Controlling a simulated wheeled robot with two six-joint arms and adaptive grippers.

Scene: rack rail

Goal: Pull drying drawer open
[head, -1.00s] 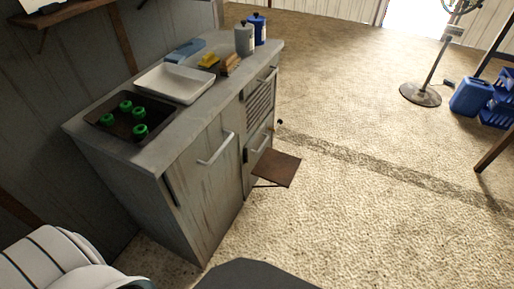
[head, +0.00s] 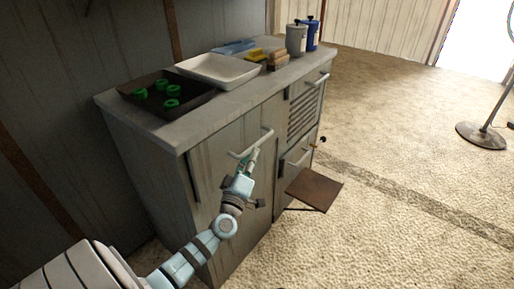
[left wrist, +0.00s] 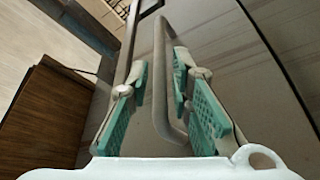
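The grey cabinet has a wide plain front panel (head: 222,185) with a bar handle (head: 264,138). To its right are a slatted panel (head: 304,110) with its own handle (head: 318,80) and a lower front with a handle (head: 299,158). No label shows which is the drying drawer; all fronts look shut. My left gripper (head: 252,156) is at the wide panel's handle. In the left wrist view its teal finger pads (left wrist: 168,108) are apart, with the bar handle (left wrist: 160,60) between them and gaps visible. My right gripper is not in view.
A brown flap (head: 314,189) sticks out low at the cabinet's right, and shows in the left wrist view (left wrist: 48,112). On the top stand a dark tray with green rings (head: 180,106), a white tray (head: 240,74) and canisters (head: 296,40).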

